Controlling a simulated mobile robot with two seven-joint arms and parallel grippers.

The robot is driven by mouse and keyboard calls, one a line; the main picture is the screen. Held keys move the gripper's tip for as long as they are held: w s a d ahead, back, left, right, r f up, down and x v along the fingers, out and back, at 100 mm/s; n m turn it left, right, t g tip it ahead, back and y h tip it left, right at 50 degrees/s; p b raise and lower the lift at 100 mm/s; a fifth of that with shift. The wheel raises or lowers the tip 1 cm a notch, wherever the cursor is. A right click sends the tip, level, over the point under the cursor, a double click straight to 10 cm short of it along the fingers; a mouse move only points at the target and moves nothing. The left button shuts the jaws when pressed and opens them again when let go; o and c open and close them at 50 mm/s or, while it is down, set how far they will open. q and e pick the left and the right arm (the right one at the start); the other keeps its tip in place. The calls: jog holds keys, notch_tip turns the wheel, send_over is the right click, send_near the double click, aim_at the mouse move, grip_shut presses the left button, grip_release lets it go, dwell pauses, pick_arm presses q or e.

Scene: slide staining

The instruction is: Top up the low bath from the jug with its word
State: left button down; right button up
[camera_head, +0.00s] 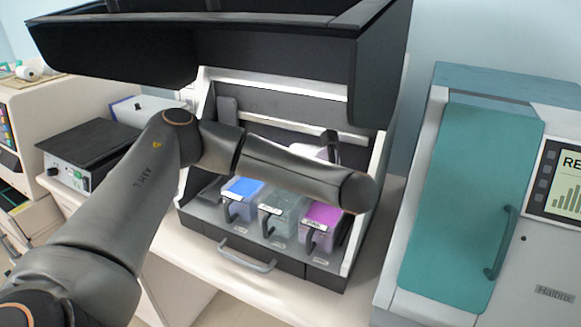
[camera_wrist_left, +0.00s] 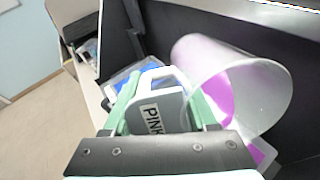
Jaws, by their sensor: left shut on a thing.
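My left gripper (camera_wrist_left: 160,100) is shut on the white handle labelled PINK of a clear jug (camera_wrist_left: 262,88). Magenta liquid lies along the jug's wall, and the jug looks tilted. In the head view only a pale bit of the jug (camera_head: 323,153) shows behind my left forearm, which hides most of the gripper. Below the arm stand a blue bath (camera_head: 241,188), a greyish clear bath (camera_head: 285,207) and a magenta bath (camera_head: 322,214), each with a dark handle. Their fill levels are hard to tell. My right gripper is out of view.
The baths sit in a stainer with its dark hood (camera_head: 270,45) raised above my arm and a front drawer handle (camera_head: 247,257). A teal-doored machine (camera_head: 460,190) stands to the right. A black-topped device (camera_head: 88,143) stands to the left.

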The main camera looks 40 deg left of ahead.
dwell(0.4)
pick_arm(q)
jog(key=shift+d+f+y, duration=0.1)
jog(key=shift+f+y, duration=0.1)
jog(key=shift+y, duration=0.3)
dwell(0.4)
jog(key=shift+r+h, duration=0.2)
jog(key=shift+h, duration=0.3)
jog(key=shift+r+g+h+b, duration=0.15)
jog(key=shift+r+g+h, duration=0.05)
jog(key=shift+h, duration=0.4)
jog(key=shift+r+g+h+b, duration=0.15)
jog(key=shift+g+h, duration=0.05)
jog(key=shift+h, duration=0.4)
